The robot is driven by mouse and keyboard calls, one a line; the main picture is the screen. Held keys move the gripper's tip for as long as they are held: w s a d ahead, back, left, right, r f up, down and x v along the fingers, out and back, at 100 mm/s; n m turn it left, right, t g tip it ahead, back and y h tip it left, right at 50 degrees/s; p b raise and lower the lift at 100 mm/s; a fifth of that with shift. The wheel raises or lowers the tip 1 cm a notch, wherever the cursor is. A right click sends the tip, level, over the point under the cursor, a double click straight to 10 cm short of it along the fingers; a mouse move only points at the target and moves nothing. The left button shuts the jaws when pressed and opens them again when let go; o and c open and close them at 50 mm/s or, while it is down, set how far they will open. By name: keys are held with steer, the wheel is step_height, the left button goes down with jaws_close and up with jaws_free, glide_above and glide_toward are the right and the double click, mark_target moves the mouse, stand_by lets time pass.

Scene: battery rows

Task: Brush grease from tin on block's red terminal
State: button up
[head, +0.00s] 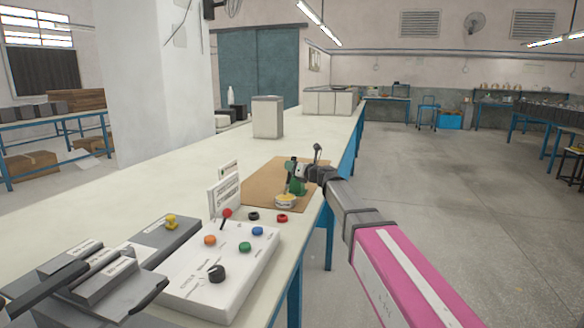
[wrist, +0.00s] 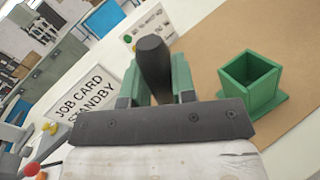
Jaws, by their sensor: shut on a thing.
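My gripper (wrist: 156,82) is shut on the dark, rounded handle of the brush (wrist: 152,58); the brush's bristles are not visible. A shallow round tin with a pale yellow top (head: 286,201) sits at the mat's near edge, just below the gripper. A green square open holder (wrist: 250,82) stands empty on the mat, right of the gripper in the wrist view. A red ring-like cap (head: 282,218) and a black one (head: 253,216) lie in front of the tin; I cannot tell whether either is a terminal.
A white control box (head: 222,270) with coloured buttons, a black knob and a red-tipped lever stands near. A job card (head: 224,197) stands upright behind it. Grey blocks (head: 95,275) are at lower left. The brown mat (wrist: 215,50) has free room; the table's right edge is close.

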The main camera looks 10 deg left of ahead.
mark_target(292, 158)
steer(key=shift+f, duration=0.45)
stand_by(0.8)
steer(key=shift+r, duration=3.55)
steer(key=shift+d, duration=0.1)
